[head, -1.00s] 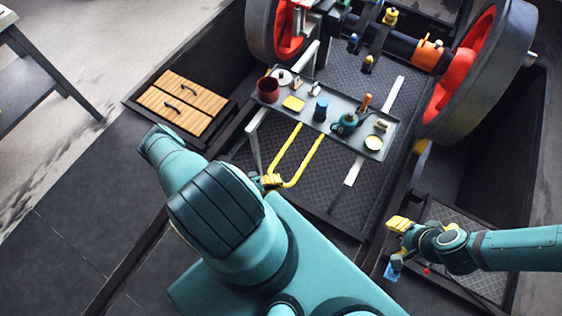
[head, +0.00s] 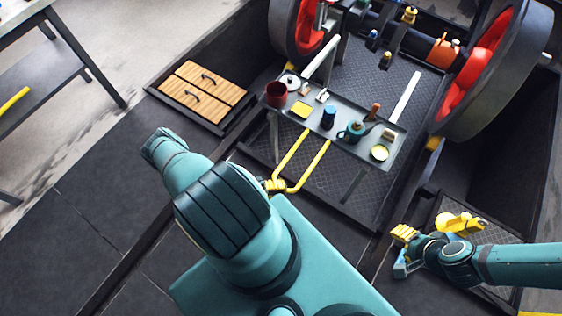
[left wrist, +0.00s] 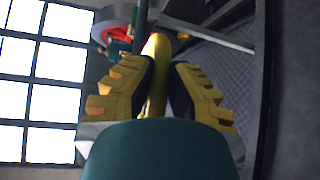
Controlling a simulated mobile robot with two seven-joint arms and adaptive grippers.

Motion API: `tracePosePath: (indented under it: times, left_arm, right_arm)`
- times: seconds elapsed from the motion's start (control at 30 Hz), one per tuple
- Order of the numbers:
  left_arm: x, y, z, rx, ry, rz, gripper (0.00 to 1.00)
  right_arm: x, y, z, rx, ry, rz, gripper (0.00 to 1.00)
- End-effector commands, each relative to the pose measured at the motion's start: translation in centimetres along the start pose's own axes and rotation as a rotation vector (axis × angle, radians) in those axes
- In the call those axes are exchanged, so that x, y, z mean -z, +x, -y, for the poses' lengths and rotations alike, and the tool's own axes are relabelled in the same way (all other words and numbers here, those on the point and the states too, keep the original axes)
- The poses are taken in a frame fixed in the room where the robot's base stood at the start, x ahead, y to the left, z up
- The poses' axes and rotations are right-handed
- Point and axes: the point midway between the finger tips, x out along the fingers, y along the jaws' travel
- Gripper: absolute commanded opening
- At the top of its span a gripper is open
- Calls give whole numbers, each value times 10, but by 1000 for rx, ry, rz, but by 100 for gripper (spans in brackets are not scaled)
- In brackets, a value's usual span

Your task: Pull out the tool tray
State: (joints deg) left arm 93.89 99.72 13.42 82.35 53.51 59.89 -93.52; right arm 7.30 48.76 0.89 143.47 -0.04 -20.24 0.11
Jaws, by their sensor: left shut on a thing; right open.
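The tool tray (head: 345,134) is a grey, shallow tray carrying a red cup (head: 276,95), a blue cylinder (head: 328,117), a teal can (head: 352,132) and other small items. A yellow U-shaped handle (head: 318,160) reaches from its front edge towards me. My left gripper (head: 274,185) is shut on the handle's near end, partly hidden by my arm. In the left wrist view the yellow handle (left wrist: 157,70) lies between the two yellow-padded fingers. My right gripper (head: 402,252) is open at the lower right, away from the tray.
Large red-and-black wheels (head: 485,65) stand behind and to the right of the tray. A wooden-lidded box (head: 205,92) with two handles is on the left, and a grey table (head: 50,75) is at the upper left. Dark floor (head: 95,225) at lower left is clear.

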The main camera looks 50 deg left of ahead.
Motion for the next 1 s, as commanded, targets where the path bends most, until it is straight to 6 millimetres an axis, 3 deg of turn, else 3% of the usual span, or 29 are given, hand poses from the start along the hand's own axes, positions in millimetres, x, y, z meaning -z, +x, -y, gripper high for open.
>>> tracePosePath:
  times: [0.3,0.33,0.4,0.77,1.0]
  left_arm:
    - [-5,0,4,8,-5,8,0]
    - [-5,0,4,8,-5,7,22]
    - [-4,0,3,7,-4,6,47]
    - [-1,-2,1,3,-1,1,48]
    - [0,-35,1,5,0,-1,48]
  right_arm:
    - [0,0,0,0,0,0,47]
    - [0,0,0,0,0,0,47]
    - [0,0,0,0,0,0,47]
    - [0,0,0,0,0,0,47]
    - [0,0,0,0,0,0,47]
